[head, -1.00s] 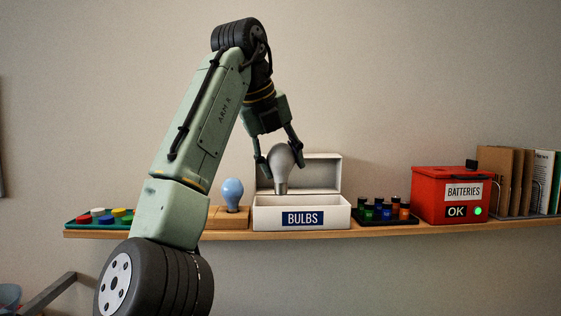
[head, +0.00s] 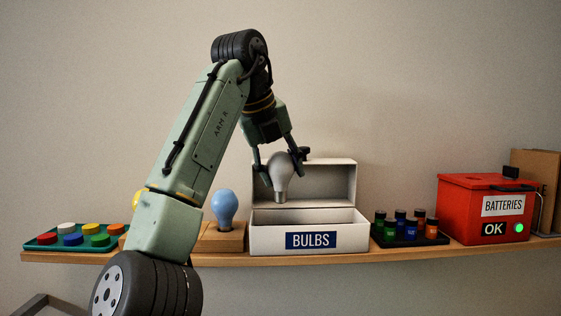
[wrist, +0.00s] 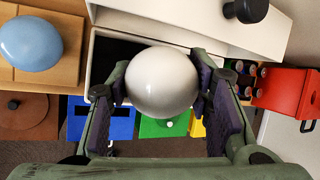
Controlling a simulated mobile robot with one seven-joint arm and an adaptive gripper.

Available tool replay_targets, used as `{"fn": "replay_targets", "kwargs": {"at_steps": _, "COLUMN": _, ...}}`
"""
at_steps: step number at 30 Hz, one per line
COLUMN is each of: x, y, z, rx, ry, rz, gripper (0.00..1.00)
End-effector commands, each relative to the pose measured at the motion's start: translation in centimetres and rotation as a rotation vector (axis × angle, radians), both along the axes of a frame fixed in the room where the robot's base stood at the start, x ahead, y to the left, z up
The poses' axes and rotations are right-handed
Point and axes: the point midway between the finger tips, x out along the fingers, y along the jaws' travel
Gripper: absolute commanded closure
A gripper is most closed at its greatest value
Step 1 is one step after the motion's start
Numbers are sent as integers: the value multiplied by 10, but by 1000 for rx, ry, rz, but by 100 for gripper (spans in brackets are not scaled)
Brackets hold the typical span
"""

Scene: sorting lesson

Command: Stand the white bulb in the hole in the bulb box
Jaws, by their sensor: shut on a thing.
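The white bulb (head: 282,172) is held between the fingers of my gripper (head: 279,163), glass end up and metal base down, slightly tilted. In the wrist view the white bulb (wrist: 162,82) sits between both finger pads and hides much of the box behind it. The bulb box (head: 310,239) is white with a "BULBS" label, and its lid (head: 335,182) stands open at the back. The bulb's base is above the box opening, apart from it in the head view. The hole inside the box cannot be made out.
A blue bulb (head: 224,206) stands in a wooden block (head: 222,238) just left of the box. A tray of batteries (head: 410,232) and a red battery box (head: 484,211) are to the right. A green tray of coloured discs (head: 72,238) is at the far left of the shelf (head: 350,255).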

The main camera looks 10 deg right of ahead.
Motion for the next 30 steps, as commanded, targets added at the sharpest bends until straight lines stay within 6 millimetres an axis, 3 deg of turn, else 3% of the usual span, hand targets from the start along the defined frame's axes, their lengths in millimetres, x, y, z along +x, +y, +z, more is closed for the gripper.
{"fn": "replay_targets", "kwargs": {"at_steps": 16, "x": 0, "y": 0, "z": -44, "rx": -1, "ry": 0, "rz": -2, "gripper": 70}}
{"fn": "replay_targets", "kwargs": {"at_steps": 30, "x": 0, "y": 0, "z": -52, "rx": -1, "ry": 0, "rz": 0, "gripper": 70}}
